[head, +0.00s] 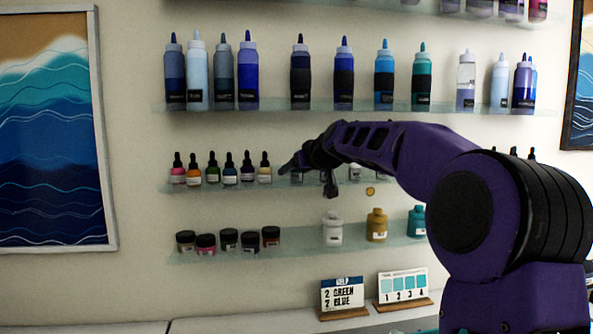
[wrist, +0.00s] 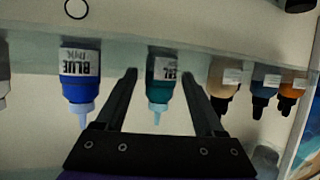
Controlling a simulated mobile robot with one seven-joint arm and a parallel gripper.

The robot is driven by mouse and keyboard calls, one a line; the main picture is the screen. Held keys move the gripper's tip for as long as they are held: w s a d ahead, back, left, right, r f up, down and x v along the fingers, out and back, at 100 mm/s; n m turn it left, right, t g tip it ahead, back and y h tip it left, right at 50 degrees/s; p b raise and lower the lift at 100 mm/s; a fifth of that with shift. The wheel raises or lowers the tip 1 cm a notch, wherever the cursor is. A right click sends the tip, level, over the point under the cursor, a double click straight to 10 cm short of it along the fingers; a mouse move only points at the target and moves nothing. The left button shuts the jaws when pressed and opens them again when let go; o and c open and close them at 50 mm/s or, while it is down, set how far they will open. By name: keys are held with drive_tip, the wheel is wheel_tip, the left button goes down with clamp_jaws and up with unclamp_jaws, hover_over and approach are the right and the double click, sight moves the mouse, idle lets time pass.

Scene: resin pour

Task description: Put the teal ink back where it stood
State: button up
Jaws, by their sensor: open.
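The teal ink (wrist: 160,68), a small teal bottle with a white label and a light blue tip, shows upside down in the wrist view. Its base is at the glass shelf (wrist: 215,52), so it appears to stand there. My gripper (wrist: 158,75) is open, with one finger on each side of the bottle. In the head view my gripper (head: 328,180) is in front of the middle shelf (head: 225,186), and I cannot make out the teal ink there.
A blue ink bottle (wrist: 80,75) stands close beside one finger. A cream dropper bottle (wrist: 222,78) and darker ones stand near the other. The lower shelf (head: 205,255) holds jars, a white bottle (head: 332,229) and a yellow bottle (head: 376,225). Tall bottles line the upper shelf (head: 275,104).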

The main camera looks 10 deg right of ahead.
drive_tip(key=shift+r, duration=0.1)
drive_tip(key=shift+r, duration=0.1)
drive_tip(key=b+v, duration=0.3)
drive_tip(key=v, duration=0.9)
drive_tip(key=shift+b, duration=0.3)
